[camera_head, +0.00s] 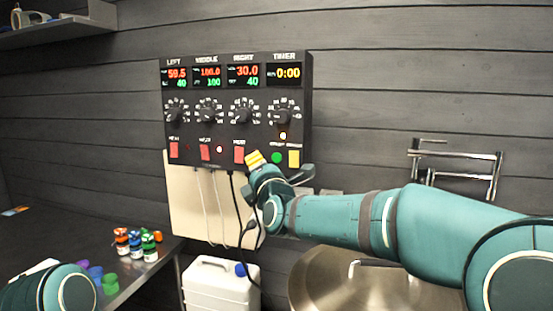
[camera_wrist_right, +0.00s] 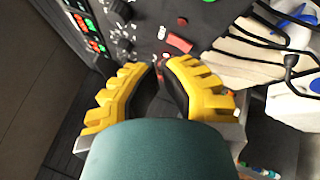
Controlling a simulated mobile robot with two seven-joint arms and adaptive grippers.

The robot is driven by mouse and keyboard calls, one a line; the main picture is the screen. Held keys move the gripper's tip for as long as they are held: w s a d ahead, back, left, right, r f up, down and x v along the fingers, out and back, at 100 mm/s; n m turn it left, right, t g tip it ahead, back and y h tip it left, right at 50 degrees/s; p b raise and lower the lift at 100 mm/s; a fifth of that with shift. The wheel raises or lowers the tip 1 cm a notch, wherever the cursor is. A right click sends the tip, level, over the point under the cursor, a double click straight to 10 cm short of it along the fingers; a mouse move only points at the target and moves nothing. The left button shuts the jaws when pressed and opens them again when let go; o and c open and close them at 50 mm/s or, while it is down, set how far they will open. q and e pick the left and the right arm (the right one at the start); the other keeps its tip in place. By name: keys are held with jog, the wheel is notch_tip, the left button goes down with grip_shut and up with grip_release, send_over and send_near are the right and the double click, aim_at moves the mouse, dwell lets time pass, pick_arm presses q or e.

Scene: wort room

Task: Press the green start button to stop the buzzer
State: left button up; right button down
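The dark control panel (camera_head: 222,128) hangs on the back wall, with the TIMER column at its right and the display (camera_head: 284,73) reading 0:00. The round green button (camera_head: 277,158) sits low in that column, beside a yellow switch (camera_head: 294,159). A cut-off green disc (camera_wrist_right: 208,1) shows at the top edge of the wrist view. My right gripper (camera_head: 254,158) has its yellow fingertips close to the panel, just left of the green button; contact cannot be told. In the wrist view its fingers (camera_wrist_right: 160,64) meet almost at the tips, looking shut and empty. My left gripper is out of view.
A red switch (camera_head: 239,155) lies just left of my right fingertips. Black and white cables (camera_head: 233,190) hang below the panel. A white canister (camera_head: 215,288) and small coloured jars (camera_head: 137,243) are lower left.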

jog(key=p, duration=0.1)
send_near(265, 150)
jog(key=shift+a+x, duration=0.2)
jog(key=shift+x, duration=1)
jog(key=shift+a+x, duration=0.2)
jog(key=shift+x, duration=1.05)
jog(key=shift+s+r, duration=0.1)
jog(key=shift+r, duration=0.1)
jog(key=shift+w+d, duration=0.1)
jog(key=shift+w, duration=0.2)
jog(key=shift+w+d+p, duration=0.15)
jog(key=shift+w+p, duration=0.15)
jog(key=shift+w, duration=0.05)
jog(key=shift+s+f+b, duration=0.1)
jog(key=shift+s+b, duration=0.4)
jog(key=shift+s, duration=0.05)
jog(key=shift+s+a, duration=0.25)
